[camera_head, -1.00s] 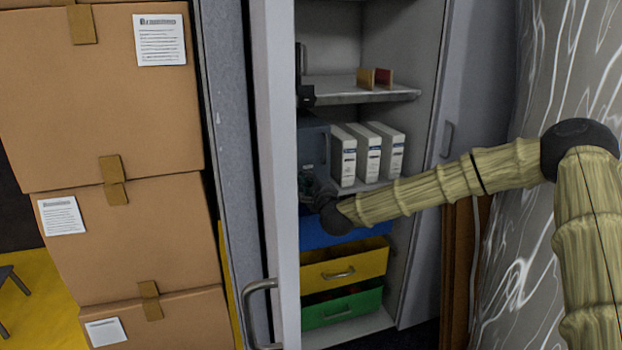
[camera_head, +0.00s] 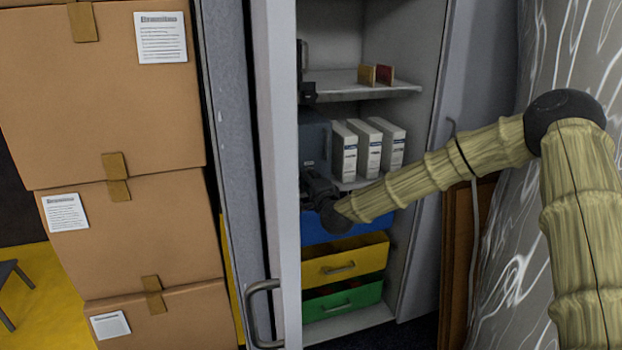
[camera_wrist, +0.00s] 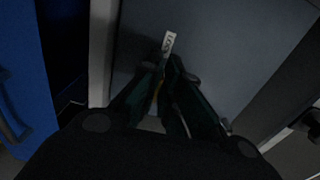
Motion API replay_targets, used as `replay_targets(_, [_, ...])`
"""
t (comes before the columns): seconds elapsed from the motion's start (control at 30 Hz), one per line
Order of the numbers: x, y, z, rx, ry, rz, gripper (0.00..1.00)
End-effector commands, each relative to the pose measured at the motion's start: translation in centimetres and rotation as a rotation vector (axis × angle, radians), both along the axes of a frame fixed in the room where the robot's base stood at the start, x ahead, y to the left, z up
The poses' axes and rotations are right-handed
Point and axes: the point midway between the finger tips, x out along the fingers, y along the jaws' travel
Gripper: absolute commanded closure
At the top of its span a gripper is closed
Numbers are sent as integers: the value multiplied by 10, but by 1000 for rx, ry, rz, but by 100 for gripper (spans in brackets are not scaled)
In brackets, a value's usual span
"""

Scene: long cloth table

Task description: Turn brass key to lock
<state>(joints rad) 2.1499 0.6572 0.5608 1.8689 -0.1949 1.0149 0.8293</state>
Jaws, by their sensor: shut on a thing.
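My gripper (camera_wrist: 168,72) is shut in the wrist view, its dark fingers meeting just below a small white label (camera_wrist: 169,43) that seems to read LOCK. A thin yellowish sliver between the fingers looks like the brass key (camera_wrist: 157,92); most of it is hidden. Behind is the flat grey-blue face of a box (camera_wrist: 225,45). In the head view this dark blue-grey box (camera_head: 315,143) stands on the cabinet's middle shelf, and my gripper (camera_head: 316,186) is at its lower front, partly behind the cabinet door's edge. The keyhole is hidden.
White binders (camera_head: 369,152) stand right of the box. Below are blue (camera_head: 350,226), yellow (camera_head: 345,264) and green (camera_head: 342,302) drawers. The open cabinet door (camera_head: 283,180) is close on the left. Cardboard boxes (camera_head: 110,110) are stacked farther left.

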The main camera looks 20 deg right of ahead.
Motion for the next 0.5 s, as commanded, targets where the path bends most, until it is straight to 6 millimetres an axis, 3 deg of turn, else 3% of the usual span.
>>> replay_targets(0.27, [1,0,2,-1,-3,-1,100])
replay_targets(0.4, [1,0,2,-1,-3,-1,73])
replay_targets(0.5, [0,0,1,-1,-2,-1,73])
